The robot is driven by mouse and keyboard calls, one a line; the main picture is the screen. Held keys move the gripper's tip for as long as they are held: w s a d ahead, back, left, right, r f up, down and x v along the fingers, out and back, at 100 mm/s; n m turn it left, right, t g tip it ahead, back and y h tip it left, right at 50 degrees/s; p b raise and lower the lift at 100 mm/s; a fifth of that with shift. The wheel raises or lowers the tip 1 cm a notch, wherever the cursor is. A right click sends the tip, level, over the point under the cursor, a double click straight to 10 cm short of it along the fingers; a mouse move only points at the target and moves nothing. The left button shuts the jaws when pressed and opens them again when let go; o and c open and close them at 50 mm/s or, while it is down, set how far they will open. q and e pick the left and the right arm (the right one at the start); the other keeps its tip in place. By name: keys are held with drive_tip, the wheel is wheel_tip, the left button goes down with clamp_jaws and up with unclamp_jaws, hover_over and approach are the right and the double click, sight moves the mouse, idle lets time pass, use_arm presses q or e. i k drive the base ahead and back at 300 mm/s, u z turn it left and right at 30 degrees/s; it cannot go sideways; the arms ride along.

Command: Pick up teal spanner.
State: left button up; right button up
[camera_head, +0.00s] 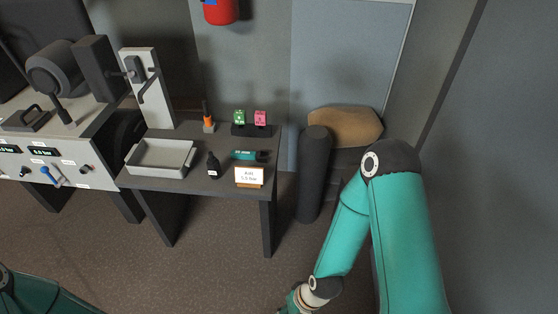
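A small teal and dark item (244,155) lies on the dark table (206,187), behind the white sign. It may be the teal spanner, but it is too small to be sure of its shape. My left arm shows only as a teal link at the bottom left corner, and its gripper is out of view. My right arm comes in from the right and bends down to the bottom edge, where its wrist is cut off. Its gripper is out of view. Both arms are well apart from the table items.
On the table stand a grey tray (161,157), a dark bottle (213,166), a white sign (249,176), an orange-topped item (208,119) and a holder with green and pink tags (251,129). A dark cylinder (314,175) stands right of the table. A control bench (62,165) adjoins the left.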

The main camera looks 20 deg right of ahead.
sight(243, 155)
drive_tip(key=u, duration=0.2)
drive_tip(key=i, duration=0.85)
drive_tip(key=z, duration=0.2)
drive_tip(key=k, duration=0.85)
drive_tip(key=u, duration=0.2)
drive_tip(key=i, duration=0.85)
drive_tip(key=z, duration=0.05)
